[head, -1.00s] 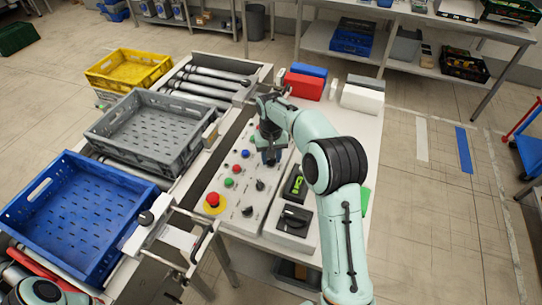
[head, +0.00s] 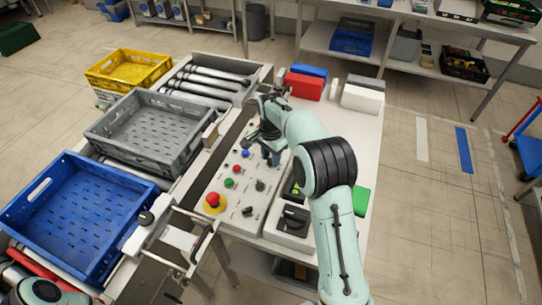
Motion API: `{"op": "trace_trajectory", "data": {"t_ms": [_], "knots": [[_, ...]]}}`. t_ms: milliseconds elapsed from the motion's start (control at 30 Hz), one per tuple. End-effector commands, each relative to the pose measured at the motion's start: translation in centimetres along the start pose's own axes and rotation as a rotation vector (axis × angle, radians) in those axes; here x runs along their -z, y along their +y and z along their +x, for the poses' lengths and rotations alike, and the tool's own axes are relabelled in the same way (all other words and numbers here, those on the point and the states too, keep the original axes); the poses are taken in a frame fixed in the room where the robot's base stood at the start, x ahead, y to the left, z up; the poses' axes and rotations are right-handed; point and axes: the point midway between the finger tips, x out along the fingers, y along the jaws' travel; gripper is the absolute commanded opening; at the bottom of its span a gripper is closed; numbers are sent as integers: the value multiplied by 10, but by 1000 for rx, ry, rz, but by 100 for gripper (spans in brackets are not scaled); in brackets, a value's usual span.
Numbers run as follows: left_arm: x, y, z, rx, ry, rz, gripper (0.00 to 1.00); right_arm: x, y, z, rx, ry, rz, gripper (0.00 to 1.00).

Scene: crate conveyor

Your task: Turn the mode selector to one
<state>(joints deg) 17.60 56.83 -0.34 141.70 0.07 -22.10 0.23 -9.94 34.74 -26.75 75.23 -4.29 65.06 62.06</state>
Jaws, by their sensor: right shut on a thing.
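The control panel (head: 224,199) is a pale plate with buttons and black knobs, standing right of the conveyor. My right gripper (head: 272,160) points down at the panel's far part and is shut on a knob there, which I take to be the mode selector. The gripper hides that knob, so its pointer and setting cannot be read. Two other black knobs, a middle one (head: 260,185) and a nearer one (head: 247,211), stand free in front of it. My left gripper is out of view; only part of my left arm shows at the bottom left corner.
Blue (head: 130,168), grey (head: 193,151) and yellow (head: 102,83) crates line the conveyor on the left. Red (head: 303,86) and white (head: 362,100) boxes stand behind the panel.

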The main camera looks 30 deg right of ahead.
Motion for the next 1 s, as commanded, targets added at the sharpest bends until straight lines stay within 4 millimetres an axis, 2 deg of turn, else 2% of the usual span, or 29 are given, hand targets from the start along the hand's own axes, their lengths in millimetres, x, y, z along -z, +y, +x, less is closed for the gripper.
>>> {"op": "trace_trajectory", "data": {"t_ms": [200,433,1000], "knots": [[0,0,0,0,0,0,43,1,-1,-1,4,4,174,6],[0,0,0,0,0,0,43,1,-1,-1,4,4,301,6],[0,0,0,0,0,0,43,2,-1,-2,5,4,382,6]]}}
